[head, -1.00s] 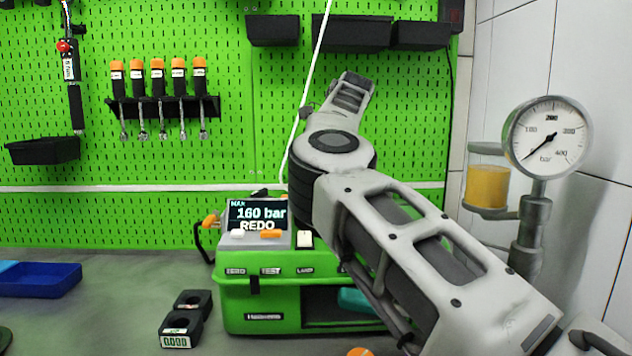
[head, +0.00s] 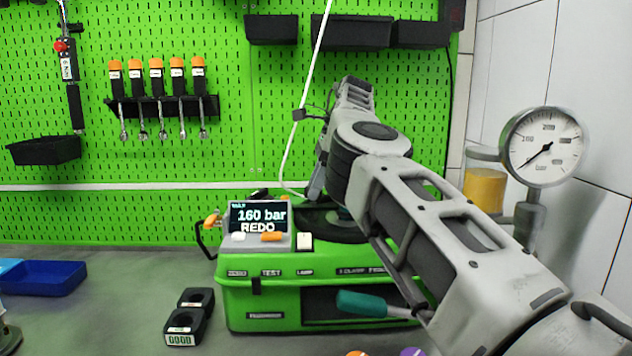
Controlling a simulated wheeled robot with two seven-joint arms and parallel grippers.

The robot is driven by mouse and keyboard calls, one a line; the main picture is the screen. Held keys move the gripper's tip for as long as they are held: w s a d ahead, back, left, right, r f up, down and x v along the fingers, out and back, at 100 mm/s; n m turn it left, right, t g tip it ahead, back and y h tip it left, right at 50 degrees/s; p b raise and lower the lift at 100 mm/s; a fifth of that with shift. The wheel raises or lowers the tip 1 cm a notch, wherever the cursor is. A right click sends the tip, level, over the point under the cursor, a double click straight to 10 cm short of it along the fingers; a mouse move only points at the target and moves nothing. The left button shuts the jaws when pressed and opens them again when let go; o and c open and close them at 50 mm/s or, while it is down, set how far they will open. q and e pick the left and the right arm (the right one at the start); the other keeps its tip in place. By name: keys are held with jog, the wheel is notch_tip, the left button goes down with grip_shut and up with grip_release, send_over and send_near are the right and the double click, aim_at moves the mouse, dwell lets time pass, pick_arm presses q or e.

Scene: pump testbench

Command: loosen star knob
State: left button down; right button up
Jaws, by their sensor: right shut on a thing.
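The green test bench (head: 262,299) stands on the table, with its screen (head: 258,217) reading "160 bar REDO". My right arm comes in from the lower right and reaches over the right of the bench. My right gripper (head: 316,190) points down at the bench top, beside a dark round recess (head: 335,228). It is shut, seemingly on the star knob, but my arm and gripper hide the knob and the contact, so I cannot make it out clearly.
A pressure gauge (head: 541,147) stands at the right, close to my right arm. A teal-handled lever (head: 374,304) sticks out of the bench front. A black double block (head: 188,317) and a blue tray (head: 45,278) stand at the left. Bare table lies between them.

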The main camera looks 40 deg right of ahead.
jog(key=shift+r, duration=0.1)
jog(key=o, duration=1)
